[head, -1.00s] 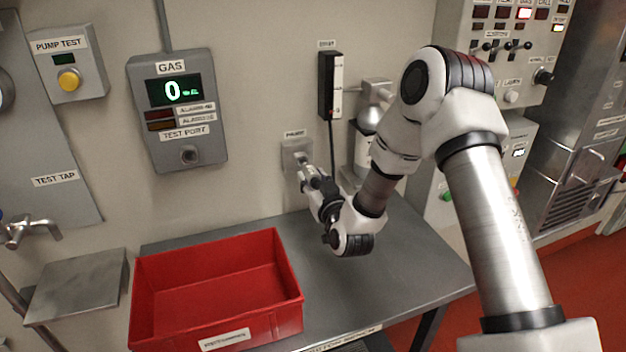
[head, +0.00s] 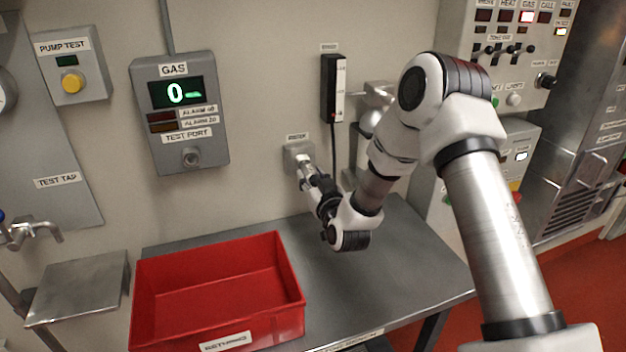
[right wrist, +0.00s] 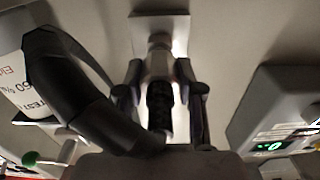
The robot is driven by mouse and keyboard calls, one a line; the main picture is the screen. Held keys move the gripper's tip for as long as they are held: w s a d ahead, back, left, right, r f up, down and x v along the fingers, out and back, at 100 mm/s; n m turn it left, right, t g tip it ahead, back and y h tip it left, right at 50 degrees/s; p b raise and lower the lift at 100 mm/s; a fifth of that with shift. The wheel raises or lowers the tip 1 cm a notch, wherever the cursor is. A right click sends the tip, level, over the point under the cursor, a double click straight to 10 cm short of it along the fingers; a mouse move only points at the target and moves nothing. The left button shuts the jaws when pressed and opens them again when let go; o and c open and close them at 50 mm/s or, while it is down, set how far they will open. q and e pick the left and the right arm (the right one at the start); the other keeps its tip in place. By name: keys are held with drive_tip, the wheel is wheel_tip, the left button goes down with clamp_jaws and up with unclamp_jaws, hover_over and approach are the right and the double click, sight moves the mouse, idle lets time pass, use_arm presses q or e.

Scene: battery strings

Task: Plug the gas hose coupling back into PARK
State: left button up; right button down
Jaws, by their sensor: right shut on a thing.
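The PARK socket plate (head: 297,151) is a small grey plate on the wall above the bench; its label is too blurred to read. My right gripper (head: 309,178) is at this plate, shut on the hose coupling. In the right wrist view the coupling (right wrist: 159,66) is a pale metal body with a dark ribbed rear, between the two fingers. Its front end meets the plate (right wrist: 148,22); I cannot tell how deep it sits. The black hose (right wrist: 70,85) curves across the left of the right wrist view. My left gripper is not in view.
A red crate (head: 219,330) stands on the grey bench (head: 405,255). The gas unit (head: 183,150) with a test port hangs to the left of the plate. A black device (head: 333,88) and a cylinder stand right of the plate, close to my arm. The bench right of the crate is clear.

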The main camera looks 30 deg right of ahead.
drive_tip(key=shift+w+d, duration=0.15)
drive_tip(key=shift+w, duration=0.45)
drive_tip(key=c, duration=0.7)
unclamp_jaws()
drive_tip(key=shift+o, duration=0.2)
drive_tip(key=v, duration=1.2)
drive_tip(key=shift+r, duration=0.1)
